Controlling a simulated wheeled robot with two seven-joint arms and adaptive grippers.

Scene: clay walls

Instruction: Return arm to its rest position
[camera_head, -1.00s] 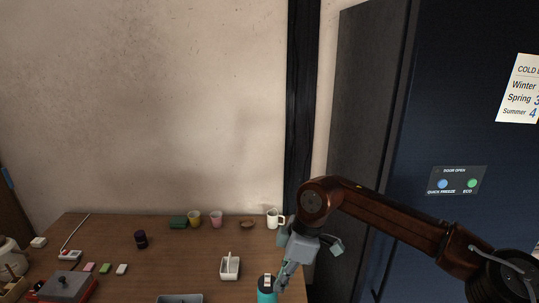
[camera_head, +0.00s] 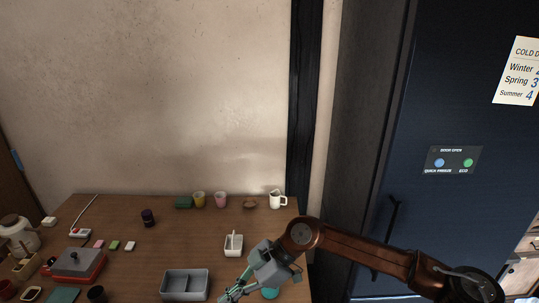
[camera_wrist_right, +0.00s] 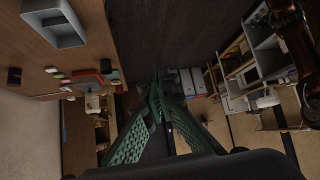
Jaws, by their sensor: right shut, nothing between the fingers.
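My right arm (camera_head: 360,248) reaches in from the lower right in the head view and bends down over the right part of the wooden table (camera_head: 185,245). My right gripper (camera_head: 232,293) points down and left near the table's front edge. Its green ribbed fingers come together at the tips in the right wrist view (camera_wrist_right: 156,82), shut with nothing between them. A teal cup or bottle (camera_head: 270,293) stands beside the wrist, partly hidden by it. My left gripper is not in view.
A grey divided tray (camera_head: 185,285) is left of the gripper, with a small white container (camera_head: 233,245) behind. A white mug (camera_head: 277,199) and cups stand at the back. A red-based grey box (camera_head: 80,264) is left. A dark blue cabinet (camera_head: 440,120) stands right.

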